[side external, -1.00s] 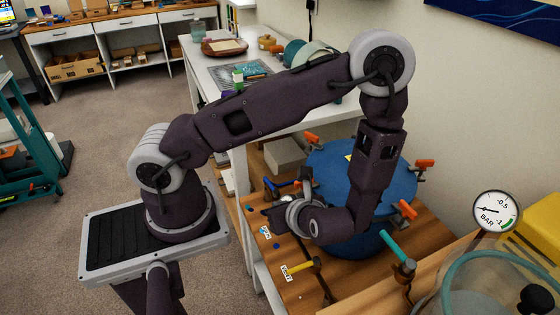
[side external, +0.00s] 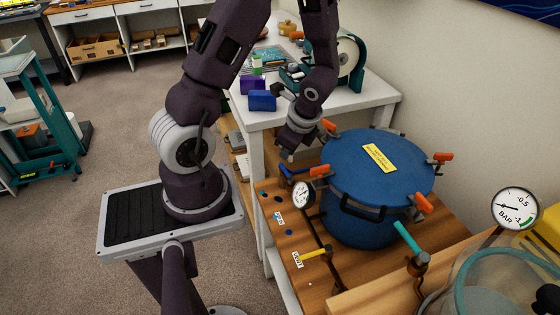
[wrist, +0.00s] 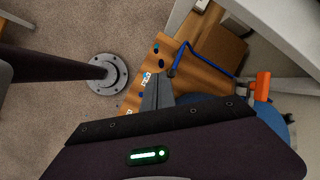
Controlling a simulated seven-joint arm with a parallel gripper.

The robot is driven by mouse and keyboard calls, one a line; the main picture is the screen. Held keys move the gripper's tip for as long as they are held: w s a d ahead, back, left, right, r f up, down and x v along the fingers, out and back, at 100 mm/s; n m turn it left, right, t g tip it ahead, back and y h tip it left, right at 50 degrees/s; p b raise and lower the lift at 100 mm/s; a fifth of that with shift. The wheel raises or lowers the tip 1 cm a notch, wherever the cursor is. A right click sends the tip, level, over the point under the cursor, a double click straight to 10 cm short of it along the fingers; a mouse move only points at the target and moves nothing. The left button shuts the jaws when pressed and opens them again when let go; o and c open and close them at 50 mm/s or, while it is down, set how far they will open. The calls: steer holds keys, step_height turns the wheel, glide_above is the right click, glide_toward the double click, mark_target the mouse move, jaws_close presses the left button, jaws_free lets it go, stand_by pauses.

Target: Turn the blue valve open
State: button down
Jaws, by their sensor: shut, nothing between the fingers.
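The blue valve (side external: 285,174) is on the wooden bench, left of the blue pot and behind the small gauge. It shows as a thin bent blue handle in the wrist view (wrist: 187,44). My gripper (side external: 287,152) points down just above the valve and appears apart from it. In the wrist view my shut, empty fingers (wrist: 157,88) lie below and left of the blue handle. The lower part of the valve is partly hidden in the side view.
The blue pot (side external: 345,205) has orange clamps (side external: 422,203) around its lid. A small gauge (side external: 302,195), a yellow valve (side external: 316,253) and a teal valve (side external: 408,240) stand nearby. A white table (side external: 375,98) is behind.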

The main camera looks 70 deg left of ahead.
mark_target(286, 172)
steer(key=s+a+f+n+t+h, duration=0.4)
steer(key=s+a+n, duration=0.3)
steer(key=a+n, duration=0.3)
steer(key=w+f, duration=0.7)
steer(key=f, duration=0.2)
steer(key=shift+w+d+f+n, duration=0.15)
steer(key=shift+w+f+n, duration=0.05)
steer(key=shift+f+n, duration=0.15)
